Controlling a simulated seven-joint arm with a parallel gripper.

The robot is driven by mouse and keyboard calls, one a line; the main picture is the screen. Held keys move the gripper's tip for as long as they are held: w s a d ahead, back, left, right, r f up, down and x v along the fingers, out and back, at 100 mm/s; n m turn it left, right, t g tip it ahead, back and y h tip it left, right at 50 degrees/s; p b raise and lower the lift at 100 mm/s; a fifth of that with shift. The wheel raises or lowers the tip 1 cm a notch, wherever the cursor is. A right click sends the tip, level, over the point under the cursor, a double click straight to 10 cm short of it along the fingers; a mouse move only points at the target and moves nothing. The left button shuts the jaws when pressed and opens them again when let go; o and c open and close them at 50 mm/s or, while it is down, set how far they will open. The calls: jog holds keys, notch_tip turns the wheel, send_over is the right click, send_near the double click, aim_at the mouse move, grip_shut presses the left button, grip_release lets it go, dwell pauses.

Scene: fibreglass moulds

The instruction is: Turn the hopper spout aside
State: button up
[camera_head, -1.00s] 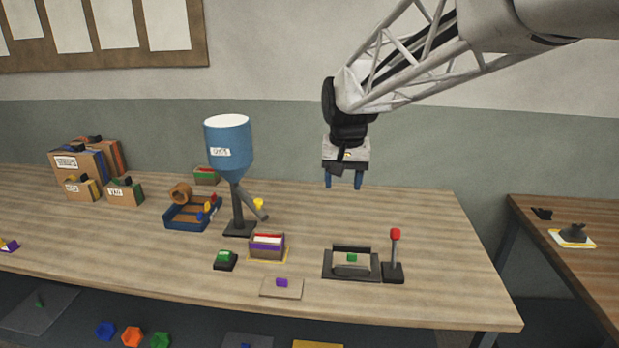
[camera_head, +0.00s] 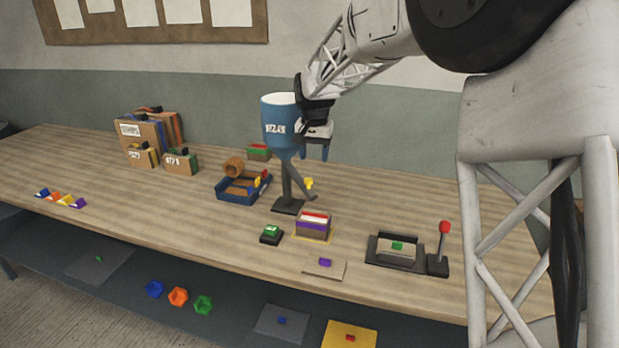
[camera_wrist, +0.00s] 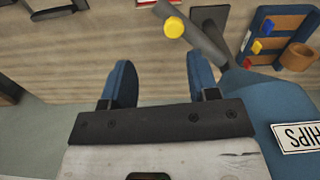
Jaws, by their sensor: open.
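The hopper (camera_head: 280,126) is a blue funnel with a white top and a label, on a dark post and base. Its grey spout (camera_head: 301,184) slants down to the right and carries a yellow knob (camera_head: 308,183). My gripper (camera_head: 313,153) is open and empty, beside the funnel on its right and above the spout. In the wrist view, the blue fingers of my gripper (camera_wrist: 162,82) are apart, with bare table between them. There the yellow knob (camera_wrist: 174,27) and spout (camera_wrist: 203,42) lie beyond the fingertips, and the blue funnel (camera_wrist: 262,108) is close on the right.
A blue tray (camera_head: 236,197) with a brown ring stands left of the hopper. A box of cards (camera_head: 313,226) and a green-topped block (camera_head: 271,234) stand in front. A red-knobbed lever (camera_head: 442,250) stands at the right. Bare table lies right of the spout.

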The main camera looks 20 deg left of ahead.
aim_at(308, 179)
jog(key=shift+w+a+f, duration=0.2)
jog(key=shift+a, duration=0.3)
jog(key=shift+w+a+f, duration=0.15)
jog(key=shift+a+f, duration=0.05)
jog(key=shift+a, duration=0.3)
jog(key=shift+f, duration=0.1)
jog(key=shift+f, duration=3.85)
grip_shut()
